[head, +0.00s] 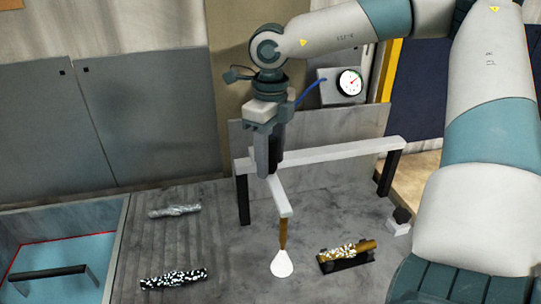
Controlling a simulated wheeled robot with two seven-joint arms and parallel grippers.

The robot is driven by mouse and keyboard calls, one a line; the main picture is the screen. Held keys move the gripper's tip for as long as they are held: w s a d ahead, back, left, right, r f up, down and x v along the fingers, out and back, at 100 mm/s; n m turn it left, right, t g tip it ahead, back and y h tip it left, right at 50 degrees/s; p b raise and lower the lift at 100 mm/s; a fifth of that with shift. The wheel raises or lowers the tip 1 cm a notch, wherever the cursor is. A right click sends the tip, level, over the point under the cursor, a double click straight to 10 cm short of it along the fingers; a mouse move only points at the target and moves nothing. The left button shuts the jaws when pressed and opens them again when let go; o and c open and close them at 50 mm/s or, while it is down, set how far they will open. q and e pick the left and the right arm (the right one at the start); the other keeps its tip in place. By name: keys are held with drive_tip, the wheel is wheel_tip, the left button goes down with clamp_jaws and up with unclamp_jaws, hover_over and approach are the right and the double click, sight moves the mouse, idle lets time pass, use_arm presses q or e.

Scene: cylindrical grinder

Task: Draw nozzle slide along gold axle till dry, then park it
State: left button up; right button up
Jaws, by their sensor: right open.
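The gold axle (347,251) lies on a dark cradle at the lower right of the bench, with white speckles over much of its left and middle part. The nozzle slide (279,196) is a white arm reaching forward from the pale rail (335,149). A brown tube hangs from its front end, with a white cone (281,264) below, left of the gold axle. My right gripper (270,170) points down, open, at the slide's rear end by the rail. Its fingers hide that part, and I cannot tell whether they touch it. My left gripper is not in view.
A speckled black axle (173,279) and a silver one (174,210) lie on the bench at left. A blue-floored tray (110,250) is at far left. A gauge (349,83) with a blue hose stands behind. A small dark-topped block (400,220) stands right.

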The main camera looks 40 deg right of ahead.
clamp_jaws()
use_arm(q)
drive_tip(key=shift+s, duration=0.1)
